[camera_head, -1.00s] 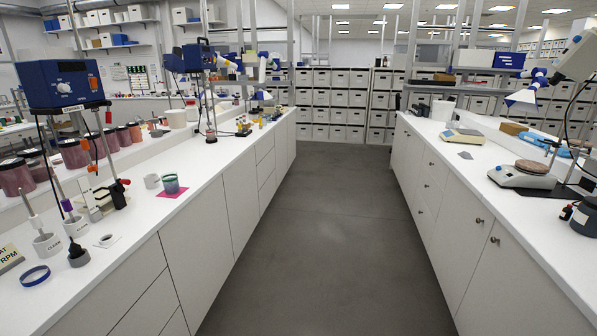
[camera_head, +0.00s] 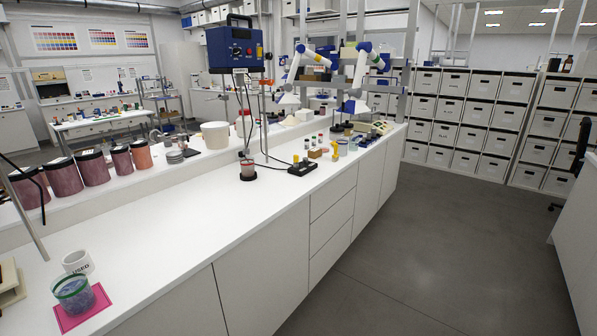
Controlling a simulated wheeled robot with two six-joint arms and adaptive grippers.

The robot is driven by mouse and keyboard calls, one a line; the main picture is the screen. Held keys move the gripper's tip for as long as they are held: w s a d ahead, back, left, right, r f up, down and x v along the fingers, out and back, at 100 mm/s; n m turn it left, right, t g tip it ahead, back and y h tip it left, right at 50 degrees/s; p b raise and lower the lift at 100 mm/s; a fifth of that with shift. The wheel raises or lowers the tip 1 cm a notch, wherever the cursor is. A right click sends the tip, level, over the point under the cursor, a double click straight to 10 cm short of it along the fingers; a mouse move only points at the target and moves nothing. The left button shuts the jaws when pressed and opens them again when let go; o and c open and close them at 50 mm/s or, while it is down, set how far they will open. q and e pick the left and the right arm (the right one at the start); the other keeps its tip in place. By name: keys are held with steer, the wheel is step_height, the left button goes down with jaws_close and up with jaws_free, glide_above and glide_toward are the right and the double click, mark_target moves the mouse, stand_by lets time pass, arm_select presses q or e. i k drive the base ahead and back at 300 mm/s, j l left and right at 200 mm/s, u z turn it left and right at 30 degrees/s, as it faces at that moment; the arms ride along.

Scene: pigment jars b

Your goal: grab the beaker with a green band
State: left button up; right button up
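The beaker with a green band (camera_head: 75,295) is at the lower left in the head view. It is clear, with a green ring around its rim and bluish contents. It stands upright on a pink square mat (camera_head: 98,306) near the front edge of the white bench. A white cup labelled "USED" (camera_head: 78,262) stands right behind it. Neither of my grippers is in view.
A blue stirrer unit (camera_head: 235,48) stands on rods over a small jar (camera_head: 247,170) on the bench. Dark-lidded pigment jars (camera_head: 92,168) line the raised shelf. The bench top between beaker and stirrer is clear. Open grey floor (camera_head: 450,240) lies to the right.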

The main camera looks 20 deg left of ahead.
mark_target(73, 290)
steer(key=i+u, duration=0.3)
steer(key=i, duration=0.15)
steer(key=i+u, duration=0.3)
steer(key=i, duration=0.15)
steer(key=i+l+u, duration=0.3)
steer(key=i+u, duration=0.1)
steer(key=u, duration=3.25)
